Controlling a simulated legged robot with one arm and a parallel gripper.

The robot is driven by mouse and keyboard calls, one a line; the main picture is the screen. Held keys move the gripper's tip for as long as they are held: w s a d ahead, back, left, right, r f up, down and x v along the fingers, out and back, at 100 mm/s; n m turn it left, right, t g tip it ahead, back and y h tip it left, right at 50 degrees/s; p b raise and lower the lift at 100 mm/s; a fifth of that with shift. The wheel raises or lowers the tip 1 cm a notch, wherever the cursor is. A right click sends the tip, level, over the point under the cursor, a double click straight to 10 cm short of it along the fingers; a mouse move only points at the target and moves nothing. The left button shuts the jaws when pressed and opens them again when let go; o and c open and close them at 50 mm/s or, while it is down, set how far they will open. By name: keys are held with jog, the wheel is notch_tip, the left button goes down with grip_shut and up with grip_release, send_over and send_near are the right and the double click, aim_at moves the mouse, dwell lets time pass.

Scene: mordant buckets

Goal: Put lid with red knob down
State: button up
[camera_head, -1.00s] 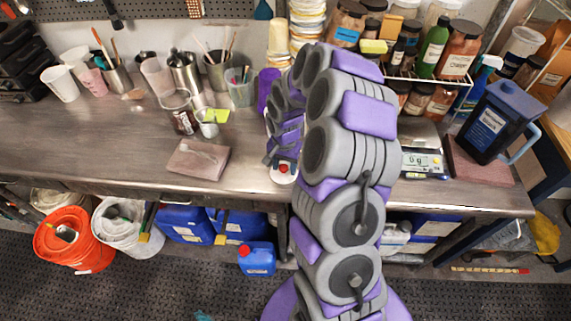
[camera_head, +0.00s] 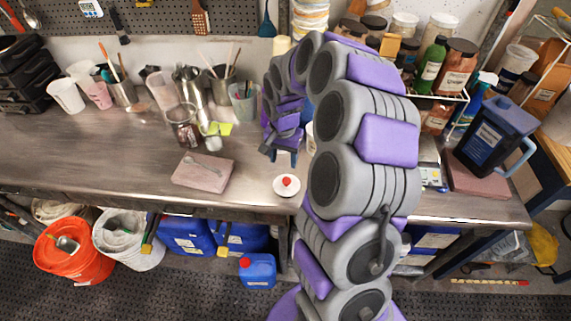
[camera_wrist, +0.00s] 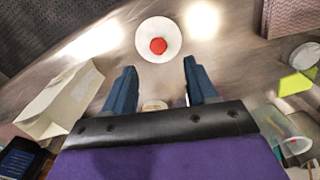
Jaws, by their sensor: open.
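The lid (camera_head: 281,191) is a small white disc with a red knob (camera_head: 287,182). It lies flat on the workbench close to its front edge. In the wrist view the white lid (camera_wrist: 145,50) with its red knob (camera_wrist: 158,46) lies beyond the fingertips, between their lines. My gripper (camera_head: 282,155) is above the bench, behind the lid in the head view and apart from it. In the wrist view its two blue fingers (camera_wrist: 158,80) are spread wide with nothing between them.
A pinkish slab (camera_head: 203,173) lies left of the lid. A glass jar (camera_head: 182,130) and several cups stand farther back left. A scale (camera_head: 430,175) and a dark blue jug (camera_head: 492,128) stand to the right, partly behind my arm. Bare bench surrounds the lid.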

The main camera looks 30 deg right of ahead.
jog(key=s+a+r+n, duration=0.6)
jog(key=s+a+r, duration=0.3)
jog(key=s+r, duration=0.3)
jog(key=s+a+n, duration=0.2)
jog(key=s, duration=0.8)
jog(key=s+a+n+g, duration=0.1)
jog(key=s+a, duration=0.1)
jog(key=s, duration=0.8)
jog(key=shift+a+r+n+g, duration=0.25)
jog(key=shift+r+n+g, duration=0.05)
jog(key=shift+r+n, duration=0.1)
jog(key=shift+a, duration=0.2)
jog(key=shift+d, duration=0.15)
